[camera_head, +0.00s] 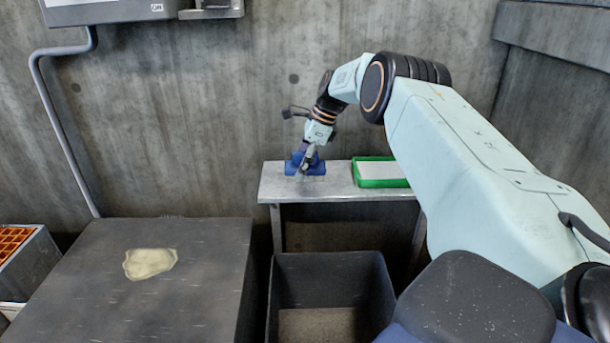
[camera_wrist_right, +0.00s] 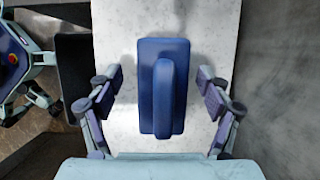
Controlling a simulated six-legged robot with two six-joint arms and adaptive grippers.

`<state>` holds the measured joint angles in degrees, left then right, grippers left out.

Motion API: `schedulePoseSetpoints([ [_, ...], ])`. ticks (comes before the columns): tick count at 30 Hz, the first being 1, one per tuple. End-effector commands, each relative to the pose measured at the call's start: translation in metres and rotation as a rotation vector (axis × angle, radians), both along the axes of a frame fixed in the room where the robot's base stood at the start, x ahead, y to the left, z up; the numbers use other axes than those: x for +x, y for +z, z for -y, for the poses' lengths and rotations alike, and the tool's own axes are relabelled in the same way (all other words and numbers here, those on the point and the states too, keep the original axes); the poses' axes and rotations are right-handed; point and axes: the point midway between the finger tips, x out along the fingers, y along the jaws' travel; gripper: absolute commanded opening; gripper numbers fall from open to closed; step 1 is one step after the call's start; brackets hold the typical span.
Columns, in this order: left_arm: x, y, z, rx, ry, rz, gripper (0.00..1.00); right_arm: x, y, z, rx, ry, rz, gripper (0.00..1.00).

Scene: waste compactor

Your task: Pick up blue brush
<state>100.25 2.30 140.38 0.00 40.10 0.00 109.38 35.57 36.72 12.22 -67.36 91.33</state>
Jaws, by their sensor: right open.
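The blue brush (camera_head: 293,167) lies on the metal table (camera_head: 275,191) against the back wall, near the table's left end. In the right wrist view the brush (camera_wrist_right: 163,85) shows from above as a rounded blue block with a raised handle along its middle. My right gripper (camera_head: 308,165) is over the brush and partly hides it in the head view. In the wrist view the right gripper (camera_wrist_right: 160,92) is open, with one finger on each side of the brush and a gap on both sides. My left gripper is not in view.
A green tray (camera_head: 378,183) with a white inside stands on the table right of the brush. An open dark bin (camera_head: 330,265) stands in front of the table. A dark block (camera_head: 190,245) with a pale patch on top is at left. An orange grid (camera_head: 12,240) is at far left.

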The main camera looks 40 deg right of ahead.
Motion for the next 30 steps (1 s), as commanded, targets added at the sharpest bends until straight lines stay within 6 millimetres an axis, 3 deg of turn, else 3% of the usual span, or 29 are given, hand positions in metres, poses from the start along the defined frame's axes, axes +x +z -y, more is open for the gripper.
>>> schedulePoseSetpoints([
  [8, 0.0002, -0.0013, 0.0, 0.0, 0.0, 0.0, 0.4, 0.0045, -0.0028, -0.0019, -0.001, 0.001, 0.001, 0.77],
  [30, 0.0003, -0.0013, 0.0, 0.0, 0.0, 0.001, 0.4, 0.0052, -0.0022, -0.0018, -0.001, 0.0, 0.002, 0.15],
])
